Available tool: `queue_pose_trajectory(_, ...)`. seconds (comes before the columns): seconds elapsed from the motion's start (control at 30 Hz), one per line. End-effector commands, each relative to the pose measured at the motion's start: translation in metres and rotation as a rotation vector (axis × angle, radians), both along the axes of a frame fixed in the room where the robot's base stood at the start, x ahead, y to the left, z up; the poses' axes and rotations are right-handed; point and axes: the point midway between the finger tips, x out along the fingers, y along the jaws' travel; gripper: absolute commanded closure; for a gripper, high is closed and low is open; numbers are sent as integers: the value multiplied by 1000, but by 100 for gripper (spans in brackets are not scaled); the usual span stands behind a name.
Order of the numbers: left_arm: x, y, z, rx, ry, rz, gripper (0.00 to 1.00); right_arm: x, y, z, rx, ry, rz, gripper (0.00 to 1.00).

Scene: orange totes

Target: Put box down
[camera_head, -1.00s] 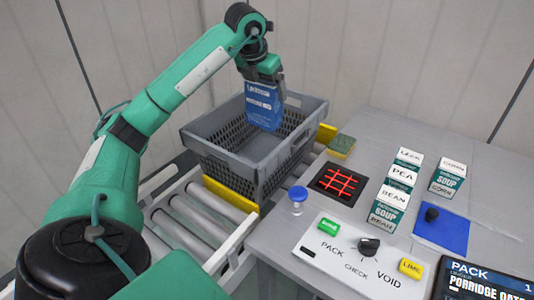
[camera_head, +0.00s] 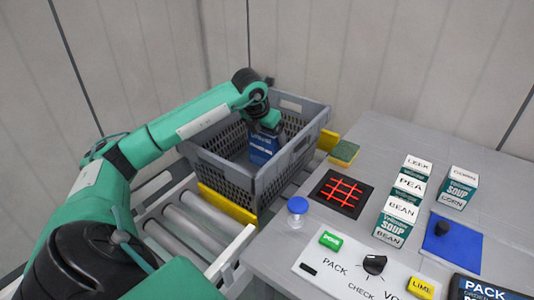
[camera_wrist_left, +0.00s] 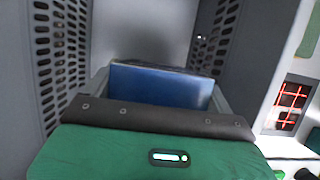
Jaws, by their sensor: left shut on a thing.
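A blue box (camera_head: 262,148) with white lettering is upright inside the grey crate (camera_head: 225,176) in the head view. My left gripper (camera_head: 268,122) reaches down into the crate and is shut on the top of the box. In the left wrist view the blue box (camera_wrist_left: 160,88) sits between the fingers, with the crate's slotted wall (camera_wrist_left: 58,60) beside it. I cannot tell whether the box's bottom touches the crate floor. My right gripper is not in view.
The crate stands on a roller conveyor (camera_head: 180,225) between yellow stops (camera_head: 226,203). The grey table (camera_head: 385,150) to the right holds several soup cartons (camera_head: 395,222), a sponge (camera_head: 344,152), a jar (camera_head: 297,211) and a switch panel (camera_head: 350,268).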

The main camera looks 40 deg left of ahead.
Motion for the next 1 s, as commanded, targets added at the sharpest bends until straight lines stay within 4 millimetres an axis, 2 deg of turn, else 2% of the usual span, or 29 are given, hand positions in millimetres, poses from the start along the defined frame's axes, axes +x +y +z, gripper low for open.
queue_pose_trajectory(0.1,0,0,-18,0,1,0,49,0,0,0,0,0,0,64)
queue_pose_trajectory(0.33,0,0,-34,-1,1,0,49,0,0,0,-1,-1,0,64)
queue_pose_trajectory(0.57,0,0,-67,-1,1,0,49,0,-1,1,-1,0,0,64)
queue_pose_trajectory(0.87,0,0,-69,0,-1,0,49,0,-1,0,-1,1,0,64)
queue_pose_trajectory(0.9,0,0,-70,0,0,0,10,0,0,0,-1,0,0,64)
queue_pose_trajectory(0.97,0,0,-69,0,0,0,0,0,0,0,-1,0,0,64)
queue_pose_trajectory(1.0,0,0,-69,0,0,0,0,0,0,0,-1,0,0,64)
